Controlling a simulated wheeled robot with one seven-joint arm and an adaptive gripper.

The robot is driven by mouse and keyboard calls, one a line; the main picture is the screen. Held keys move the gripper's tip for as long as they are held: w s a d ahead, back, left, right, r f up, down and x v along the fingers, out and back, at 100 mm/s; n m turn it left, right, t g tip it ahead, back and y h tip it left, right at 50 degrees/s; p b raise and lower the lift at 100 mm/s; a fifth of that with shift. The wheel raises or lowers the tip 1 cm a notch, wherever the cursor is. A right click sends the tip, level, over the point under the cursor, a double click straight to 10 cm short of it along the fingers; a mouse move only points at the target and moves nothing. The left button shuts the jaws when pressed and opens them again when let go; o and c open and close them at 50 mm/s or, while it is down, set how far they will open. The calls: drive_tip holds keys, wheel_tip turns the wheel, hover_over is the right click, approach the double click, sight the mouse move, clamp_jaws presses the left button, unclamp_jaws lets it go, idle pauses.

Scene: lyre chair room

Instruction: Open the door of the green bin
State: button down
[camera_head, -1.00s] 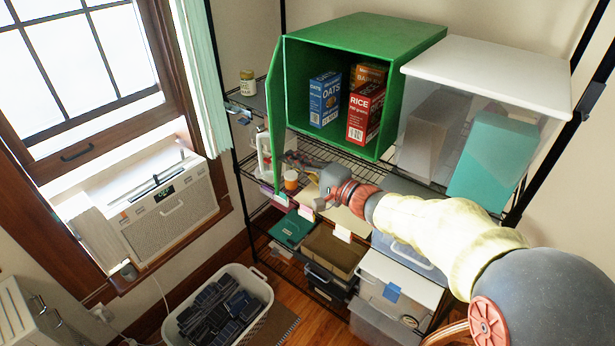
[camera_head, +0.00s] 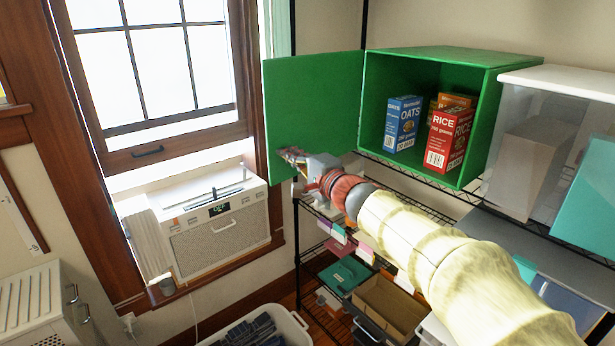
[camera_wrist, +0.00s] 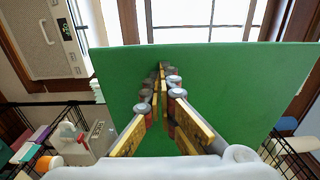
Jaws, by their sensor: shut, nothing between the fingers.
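The green bin (camera_head: 480,60) sits on the wire shelf with its opening facing left and forward. Its green door (camera_head: 312,105) is swung wide open to the left, roughly in line with the bin's front. My gripper (camera_head: 290,154) is shut and empty at the lower part of the door, on its inner side. In the wrist view the door (camera_wrist: 225,90) fills the middle, and the shut fingers (camera_wrist: 160,72) point at its face. I cannot tell whether they touch it. Inside the bin stand a blue oats box (camera_head: 402,124), a red rice box (camera_head: 448,138) and another box partly hidden behind.
A clear bin with a white lid (camera_head: 565,80) stands right of the green bin. The window and air conditioner (camera_head: 220,225) are left of the door. Lower shelves hold a teal box (camera_head: 345,275) and a brown box (camera_head: 390,303). A white basket (camera_head: 290,330) is on the floor.

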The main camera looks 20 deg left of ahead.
sight(274, 148)
drive_tip(key=shift+s+a+b+x, duration=0.15)
drive_tip(key=shift+b+x, duration=0.25)
drive_tip(key=shift+x, duration=0.6)
drive_tip(key=shift+s+b+x, duration=0.1)
drive_tip(key=shift+b+x, duration=0.3)
drive_tip(key=shift+x, duration=0.55)
drive_tip(key=shift+s+a+b+x, duration=0.15)
drive_tip(key=shift+b+x, duration=0.25)
drive_tip(key=shift+x, duration=0.6)
drive_tip(key=shift+d, duration=0.1)
drive_tip(key=v, duration=1.2)
